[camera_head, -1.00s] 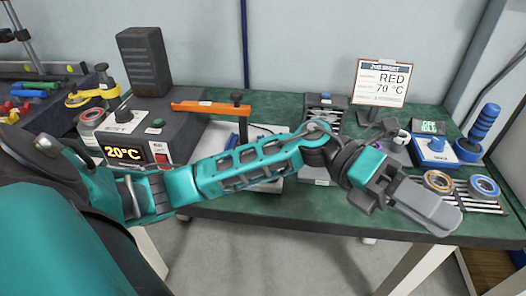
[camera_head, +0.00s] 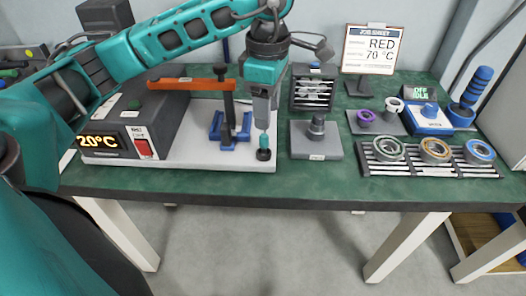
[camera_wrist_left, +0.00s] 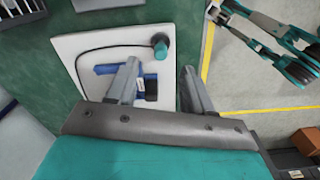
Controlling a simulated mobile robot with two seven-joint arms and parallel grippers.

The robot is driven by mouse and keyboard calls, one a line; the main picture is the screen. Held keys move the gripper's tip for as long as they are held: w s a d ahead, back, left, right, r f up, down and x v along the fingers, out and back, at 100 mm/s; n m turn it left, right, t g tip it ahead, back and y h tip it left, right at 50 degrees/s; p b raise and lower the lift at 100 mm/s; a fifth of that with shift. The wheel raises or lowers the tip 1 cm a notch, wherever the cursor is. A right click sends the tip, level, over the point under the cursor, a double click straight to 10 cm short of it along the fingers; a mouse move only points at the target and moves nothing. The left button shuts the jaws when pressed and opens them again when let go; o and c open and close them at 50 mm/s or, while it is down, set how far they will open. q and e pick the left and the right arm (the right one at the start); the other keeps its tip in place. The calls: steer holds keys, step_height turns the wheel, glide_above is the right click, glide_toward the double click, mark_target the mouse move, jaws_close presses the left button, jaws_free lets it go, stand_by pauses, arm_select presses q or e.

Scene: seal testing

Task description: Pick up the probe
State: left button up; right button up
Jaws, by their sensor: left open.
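The probe (camera_head: 264,149) is a small teal and black piece near the front right corner of the white plate (camera_head: 190,158). In the left wrist view the probe (camera_wrist_left: 161,45) has a black cable running from it across the plate. My left gripper (camera_head: 263,118) points down just above the probe in the head view. In the left wrist view its two fingers (camera_wrist_left: 160,72) are apart with nothing between them. Contact with the probe cannot be made out.
A blue stand with a black post (camera_head: 228,122) and orange bar (camera_head: 187,84) is close left of the gripper. The dark heater box (camera_head: 130,125) is further left. A grey block (camera_head: 316,147) stands right of the plate, and a rack of rings (camera_head: 430,168) further right.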

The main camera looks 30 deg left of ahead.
mark_target(264, 135)
arm_select(q)
step_height(264, 135, down, 3)
steer(key=f, duration=0.5)
steer(key=shift+s+a+b, duration=0.15)
steer(key=shift+a+b, duration=0.05)
steer(key=shift+b, duration=0.1)
jaws_close()
